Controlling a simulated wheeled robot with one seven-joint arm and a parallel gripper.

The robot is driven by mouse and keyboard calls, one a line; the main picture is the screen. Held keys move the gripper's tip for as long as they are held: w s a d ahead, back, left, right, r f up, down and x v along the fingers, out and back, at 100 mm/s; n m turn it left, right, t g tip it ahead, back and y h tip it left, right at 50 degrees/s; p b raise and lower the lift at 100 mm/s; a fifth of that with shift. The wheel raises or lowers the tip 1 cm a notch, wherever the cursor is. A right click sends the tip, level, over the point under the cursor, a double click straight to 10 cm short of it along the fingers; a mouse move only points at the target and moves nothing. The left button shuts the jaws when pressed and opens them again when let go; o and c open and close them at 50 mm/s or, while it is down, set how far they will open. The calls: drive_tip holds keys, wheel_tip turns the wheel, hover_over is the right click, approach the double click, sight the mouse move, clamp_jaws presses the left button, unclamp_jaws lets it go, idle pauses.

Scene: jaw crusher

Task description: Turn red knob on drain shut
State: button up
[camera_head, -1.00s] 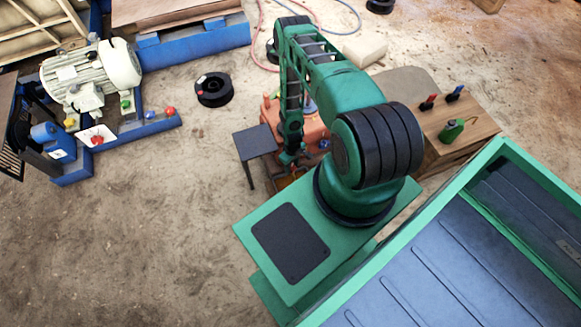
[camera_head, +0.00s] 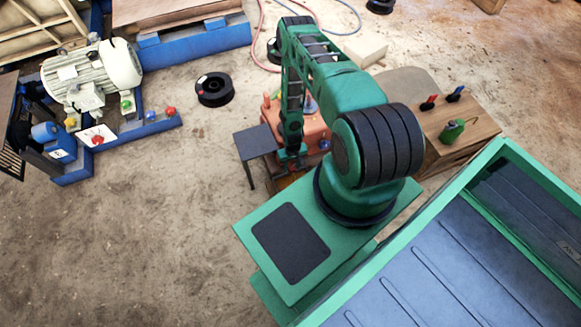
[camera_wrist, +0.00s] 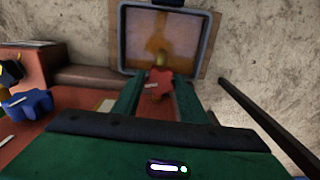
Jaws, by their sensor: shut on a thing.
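In the wrist view the red knob (camera_wrist: 159,84) sits between the two green fingers of my gripper (camera_wrist: 158,92). The fingers are shut on it. Its stem points at a square framed tray (camera_wrist: 122,40) with a brownish inside, just beyond. A blue knob (camera_wrist: 28,104) is at the left on the reddish machine (camera_wrist: 70,125). In the head view my gripper (camera_head: 291,160) reaches down beside the orange-red machine (camera_head: 316,130). The red knob is hidden there behind my arm.
A small dark table (camera_head: 253,142) stands left of the machine. A wooden cabinet (camera_head: 468,125) with a green can (camera_head: 452,130) is at the right. A dark bar (camera_wrist: 265,120) runs along the right of the wrist view.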

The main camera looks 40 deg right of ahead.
sight(291, 167)
drive_tip(key=shift+a+m, duration=0.2)
drive_tip(key=shift+m, duration=0.6)
drive_tip(key=shift+w, duration=0.1)
drive_tip(key=o, duration=1.1)
drive_tip(key=shift+c, duration=0.2)
drive_tip(key=shift+d+r, duration=0.1)
drive_tip(key=shift+r, duration=0.45)
wheel_tip(291, 167, up, 10)
drive_tip(key=shift+f, duration=0.2)
